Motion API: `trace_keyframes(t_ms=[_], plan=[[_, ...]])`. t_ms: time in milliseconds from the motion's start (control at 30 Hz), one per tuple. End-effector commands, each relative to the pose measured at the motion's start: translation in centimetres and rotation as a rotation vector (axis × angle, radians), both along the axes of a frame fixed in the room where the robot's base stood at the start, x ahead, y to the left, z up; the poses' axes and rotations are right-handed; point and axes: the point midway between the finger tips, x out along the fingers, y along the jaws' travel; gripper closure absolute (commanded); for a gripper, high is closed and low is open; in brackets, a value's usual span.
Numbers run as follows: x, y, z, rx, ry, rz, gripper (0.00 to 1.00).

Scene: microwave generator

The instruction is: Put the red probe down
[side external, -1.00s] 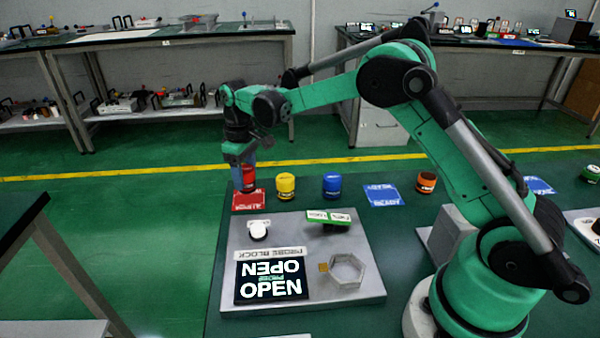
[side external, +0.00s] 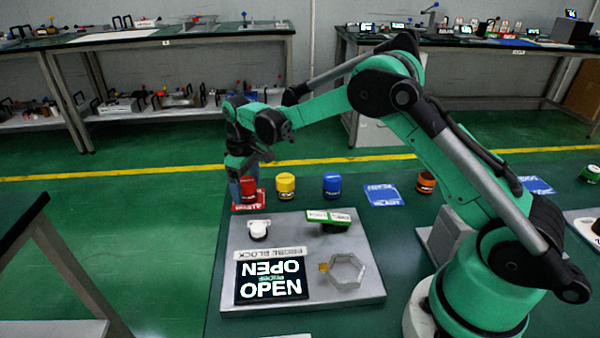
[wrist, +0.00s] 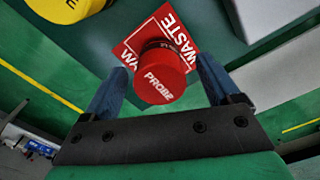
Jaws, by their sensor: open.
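The red probe (wrist: 160,76) stands upright on the red card marked WASTE (wrist: 131,52) in the wrist view. In the side external view the red probe (side external: 249,187) is at the left end of a row, on the red card (side external: 246,208). My gripper (wrist: 158,80) is open, with one blue finger on each side of the probe and visible gaps in the wrist view. In the side external view my gripper (side external: 240,188) is low at the probe and partly covers its left side.
A yellow probe (side external: 286,186) and a blue probe (side external: 332,185) stand to the right, then a blue card (side external: 382,195) and an orange probe (side external: 426,183). The grey block plate (side external: 380,285) with an OPEN display (side external: 271,280) lies in front.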

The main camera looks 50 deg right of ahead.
Motion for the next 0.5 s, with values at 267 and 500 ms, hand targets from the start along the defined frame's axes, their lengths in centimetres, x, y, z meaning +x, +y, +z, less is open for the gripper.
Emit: trace_keyframes(t_ms=[267, 500], plan=[[0.0, 0.0, 3.6, 0.000, 0.000, 0.000, 0.17], [0.0, 0.0, 9.1, 0.000, 0.000, 0.000, 0.17]])
